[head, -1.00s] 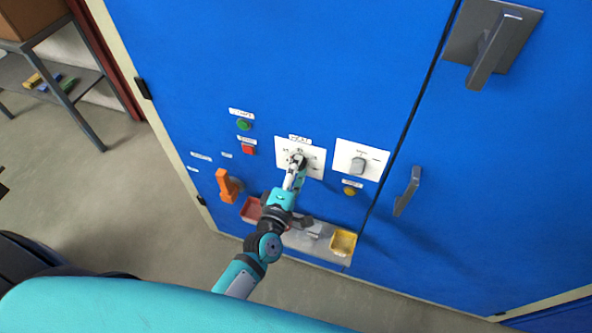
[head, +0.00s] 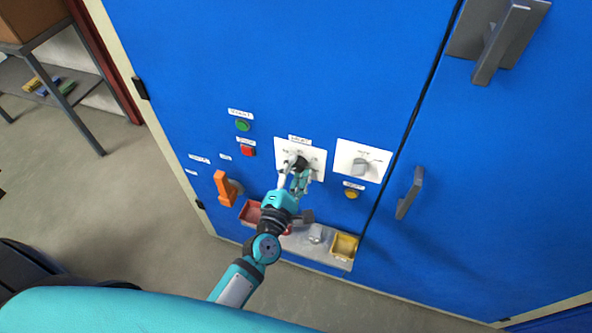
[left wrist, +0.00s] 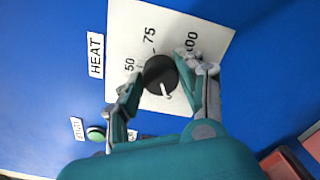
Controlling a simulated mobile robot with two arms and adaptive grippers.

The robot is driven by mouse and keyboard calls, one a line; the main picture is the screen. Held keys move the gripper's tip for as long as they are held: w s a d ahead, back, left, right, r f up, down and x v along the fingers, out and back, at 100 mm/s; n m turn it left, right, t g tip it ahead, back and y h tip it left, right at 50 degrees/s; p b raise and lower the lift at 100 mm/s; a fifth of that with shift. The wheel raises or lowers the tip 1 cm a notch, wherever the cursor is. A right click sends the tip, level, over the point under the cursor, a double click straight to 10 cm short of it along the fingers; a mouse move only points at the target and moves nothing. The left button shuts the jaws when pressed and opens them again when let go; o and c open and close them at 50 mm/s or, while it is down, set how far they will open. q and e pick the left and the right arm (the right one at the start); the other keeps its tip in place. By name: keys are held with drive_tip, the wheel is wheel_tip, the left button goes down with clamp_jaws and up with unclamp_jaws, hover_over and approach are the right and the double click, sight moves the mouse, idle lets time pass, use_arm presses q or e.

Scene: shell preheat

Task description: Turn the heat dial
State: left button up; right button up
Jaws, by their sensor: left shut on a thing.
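The black round heat dial (head: 301,163) sits on a white panel (head: 318,157) on the blue cabinet front. In the left wrist view the dial (left wrist: 160,75) shows beside the printed numbers 50, 75 and 100, with a HEAT label (left wrist: 96,56) next to the panel. A small pale mark shows at the dial's lower edge there. My left gripper (head: 296,174) is at the dial and shut on it, one finger on each side. In the left wrist view its fingertips (left wrist: 164,80) flank the dial. My right gripper is not in view.
A second panel with a grey knob (head: 359,167) is to the right. Green (head: 242,125), red (head: 248,151) and yellow (head: 351,194) buttons are nearby. An orange handle (head: 226,188) sticks out left of my arm. A shelf with a yellow bin (head: 344,246) lies below.

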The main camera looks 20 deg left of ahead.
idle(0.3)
use_arm(q)
drive_tip(key=o, duration=1.1)
drive_tip(key=shift+o, duration=0.2)
drive_tip(key=shift+s, duration=0.1)
drive_tip(key=s, duration=1.2)
drive_tip(key=shift+a, duration=0.25)
